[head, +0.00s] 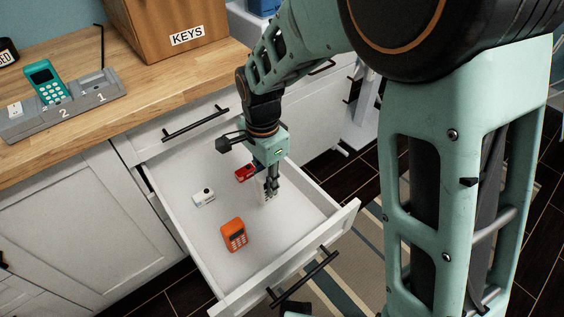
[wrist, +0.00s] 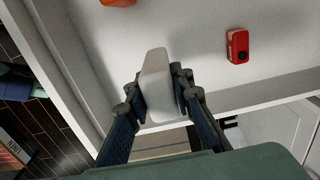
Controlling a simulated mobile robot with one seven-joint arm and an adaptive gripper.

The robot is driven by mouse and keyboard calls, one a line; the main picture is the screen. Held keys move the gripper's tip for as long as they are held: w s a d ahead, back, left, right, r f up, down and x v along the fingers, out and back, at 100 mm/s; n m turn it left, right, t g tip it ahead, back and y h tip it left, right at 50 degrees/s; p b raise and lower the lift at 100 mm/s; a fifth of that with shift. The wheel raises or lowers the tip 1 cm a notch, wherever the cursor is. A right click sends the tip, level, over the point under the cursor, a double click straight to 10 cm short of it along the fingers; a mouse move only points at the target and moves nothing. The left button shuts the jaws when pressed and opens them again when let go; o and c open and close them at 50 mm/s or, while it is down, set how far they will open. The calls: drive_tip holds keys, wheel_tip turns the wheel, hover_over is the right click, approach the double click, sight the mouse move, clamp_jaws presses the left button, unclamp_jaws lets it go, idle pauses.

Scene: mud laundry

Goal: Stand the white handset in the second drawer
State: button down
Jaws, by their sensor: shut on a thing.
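My gripper (head: 270,187) points down inside the open second drawer (head: 290,248), which is pulled out below a closed top drawer. It is shut on the white handset (wrist: 156,75), whose pale body sits between the two fingers in the wrist view. In the head view the handset (head: 261,190) looks roughly upright, partly hidden by the fingers. I cannot tell whether its lower end touches the drawer floor.
A small red device (head: 245,173) and a small white device (head: 204,197) are also in the drawer. On the wooden counter are a grey dock (head: 90,105) with a teal handset (head: 46,84) and a KEYS box (head: 180,18). Drawer floor on the right is clear.

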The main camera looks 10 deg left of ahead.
drive_tip(key=f, duration=0.1)
drive_tip(key=w+d+f, duration=0.1)
drive_tip(key=w+f, duration=0.1)
drive_tip(key=shift+d, duration=0.25)
drive_tip(key=shift+w+d+f+b, duration=0.1)
drive_tip(key=shift+f+b, duration=0.25)
drive_tip(key=shift+f, duration=0.5)
drive_tip(key=shift+w+d+f+b, duration=0.1)
drive_tip(key=shift+f+b, duration=0.2)
drive_tip(key=shift+f, duration=0.55)
drive_tip(key=shift+f, duration=0.1)
drive_tip(key=c, duration=1.7)
unclamp_jaws()
wheel_tip(320, 180, up, 12)
drive_tip(key=p, duration=0.2)
drive_tip(key=shift+p, duration=0.4)
